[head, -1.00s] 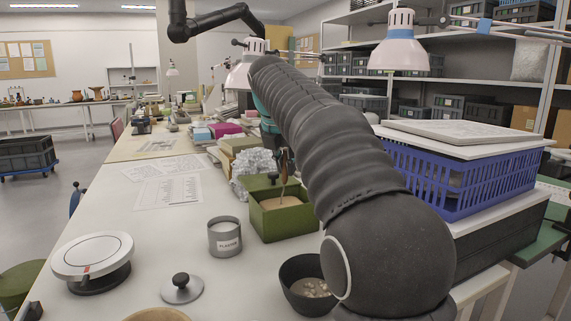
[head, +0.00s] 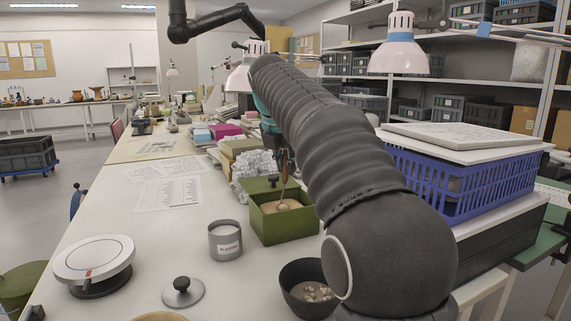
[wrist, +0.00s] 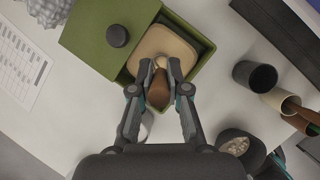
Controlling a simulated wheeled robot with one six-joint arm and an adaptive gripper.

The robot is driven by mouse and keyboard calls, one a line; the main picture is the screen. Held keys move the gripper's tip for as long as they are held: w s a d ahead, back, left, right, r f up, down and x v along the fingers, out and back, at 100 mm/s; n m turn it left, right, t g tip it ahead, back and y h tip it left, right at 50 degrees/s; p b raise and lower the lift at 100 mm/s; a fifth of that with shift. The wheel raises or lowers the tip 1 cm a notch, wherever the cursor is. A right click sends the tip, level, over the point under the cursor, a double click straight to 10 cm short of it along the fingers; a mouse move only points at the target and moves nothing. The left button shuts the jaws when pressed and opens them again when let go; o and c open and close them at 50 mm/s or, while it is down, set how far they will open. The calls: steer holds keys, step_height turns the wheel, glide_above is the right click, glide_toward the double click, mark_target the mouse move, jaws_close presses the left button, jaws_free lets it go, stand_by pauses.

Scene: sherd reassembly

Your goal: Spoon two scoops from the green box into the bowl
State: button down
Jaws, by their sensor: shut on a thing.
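The green box (head: 273,230) stands on the white bench, filled with tan grainy material (wrist: 152,38). Its green lid (wrist: 88,38) with a dark knob lies over one side and leaves the rest open. My gripper (wrist: 160,66) is over the opening, shut on the brown handle of a spoon (wrist: 158,92). The spoon's lower end is at the tan fill; how deep it sits and how much it holds I cannot tell. The dark bowl (head: 290,281) stands nearer, partly behind my arm, with pale bits inside. It also shows in the wrist view (wrist: 258,153).
A grey plaster pot (head: 225,243) stands left of the box. A blue crate (head: 435,185) stands right of my arm. Dark and pale cups (wrist: 255,76) are right of the box.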

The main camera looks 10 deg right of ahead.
step_height(320, 180, up, 2)
steer(key=shift+s+r+p, duration=0.1)
steer(key=shift+p, duration=0.8)
steer(key=shift+s+r, duration=0.1)
steer(key=shift+r, duration=2.8)
